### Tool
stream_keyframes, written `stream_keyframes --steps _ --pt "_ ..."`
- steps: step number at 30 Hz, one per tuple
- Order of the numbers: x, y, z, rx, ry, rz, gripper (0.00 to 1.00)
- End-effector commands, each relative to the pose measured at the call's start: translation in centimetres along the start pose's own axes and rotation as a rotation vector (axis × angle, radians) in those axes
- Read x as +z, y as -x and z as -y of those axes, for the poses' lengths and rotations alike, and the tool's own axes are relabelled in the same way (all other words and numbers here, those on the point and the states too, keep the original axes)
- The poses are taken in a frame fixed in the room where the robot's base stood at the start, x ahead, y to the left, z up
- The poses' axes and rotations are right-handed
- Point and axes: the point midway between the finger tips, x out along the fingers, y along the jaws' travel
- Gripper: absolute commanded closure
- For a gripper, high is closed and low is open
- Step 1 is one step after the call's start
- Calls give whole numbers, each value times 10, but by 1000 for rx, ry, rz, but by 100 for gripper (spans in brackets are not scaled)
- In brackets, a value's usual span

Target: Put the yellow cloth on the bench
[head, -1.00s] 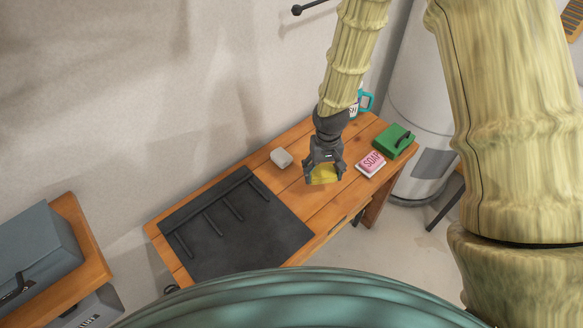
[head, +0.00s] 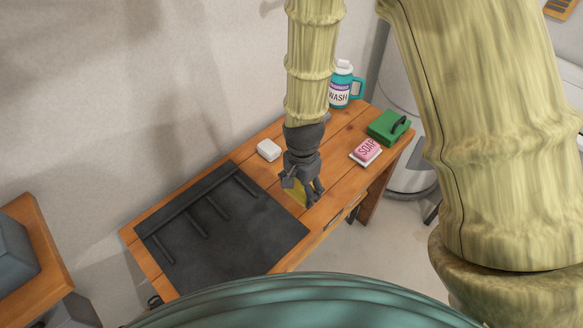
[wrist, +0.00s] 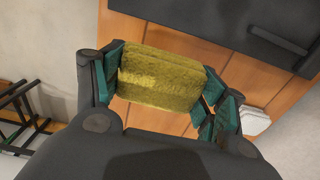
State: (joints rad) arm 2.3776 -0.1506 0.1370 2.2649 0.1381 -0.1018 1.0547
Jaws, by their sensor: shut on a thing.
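My gripper (head: 302,192) is over the wooden bench (head: 330,207), between the black mat and the soap. It is shut on the yellow cloth (head: 293,190), which looks like a folded, thick block. In the wrist view the cloth (wrist: 158,78) sits between the teal finger pads of my gripper (wrist: 165,85), with bench planks behind it. In the head view the fingers hide most of the cloth. I cannot tell whether the cloth touches the bench top.
A black ribbed mat (head: 225,240) covers the bench's left part. A white block (head: 268,150), a teal wash bottle (head: 341,88), pink soap (head: 366,150) and a green box with a handle (head: 388,127) stand on the bench. Bare planks lie between them.

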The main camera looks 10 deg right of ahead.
Motion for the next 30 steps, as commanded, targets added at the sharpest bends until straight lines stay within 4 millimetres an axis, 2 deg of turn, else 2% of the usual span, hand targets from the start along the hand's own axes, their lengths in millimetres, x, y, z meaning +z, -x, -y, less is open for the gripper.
stream_keyframes --steps 18,24,30 --pt "-86 -9 89 -2 2 0 54" --pt "-100 -12 103 -1 3 0 54" --pt "-101 -18 104 1 3 0 54"
